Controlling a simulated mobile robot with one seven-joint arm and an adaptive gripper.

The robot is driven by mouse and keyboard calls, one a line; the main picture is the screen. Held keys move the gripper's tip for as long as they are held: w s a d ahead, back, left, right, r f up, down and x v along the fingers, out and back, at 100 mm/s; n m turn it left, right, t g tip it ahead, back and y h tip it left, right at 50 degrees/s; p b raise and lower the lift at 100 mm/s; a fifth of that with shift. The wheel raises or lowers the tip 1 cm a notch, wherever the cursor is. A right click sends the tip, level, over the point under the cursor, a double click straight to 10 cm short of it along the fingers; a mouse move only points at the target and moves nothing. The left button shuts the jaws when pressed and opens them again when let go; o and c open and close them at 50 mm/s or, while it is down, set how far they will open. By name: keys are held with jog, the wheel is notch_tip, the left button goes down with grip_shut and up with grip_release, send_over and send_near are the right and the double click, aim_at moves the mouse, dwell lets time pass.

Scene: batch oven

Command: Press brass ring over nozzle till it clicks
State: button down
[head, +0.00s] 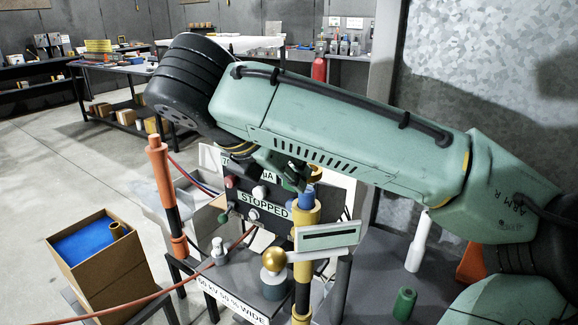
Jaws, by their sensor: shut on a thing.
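My gripper (289,172) shows partly below my green arm, in front of the dark panel. It is shut on a small brass-coloured piece (315,173), which looks like the brass ring; my arm hides much of it. Just below is a blue cylindrical top (306,199) on a yellow and black post (304,238). This may be the nozzle, but I cannot tell for sure. The brass piece looks close above the blue top; I cannot tell whether they touch. Another brass ring (116,230) lies on blue lining in the cardboard box (112,272) at the left.
A panel with a "STOPPED" sign (265,205) stands behind the post. A green cylinder (405,303) and a white bottle (419,243) stand at right. An orange-topped post (160,180) rises left.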

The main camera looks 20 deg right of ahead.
jog(key=b, duration=0.3)
send_near(299, 212)
jog(key=shift+x, duration=2.35)
jog(key=shift+w+d+f, duration=0.1)
jog(key=c, duration=1.3)
grip_release()
jog(key=shift+p, duration=0.3)
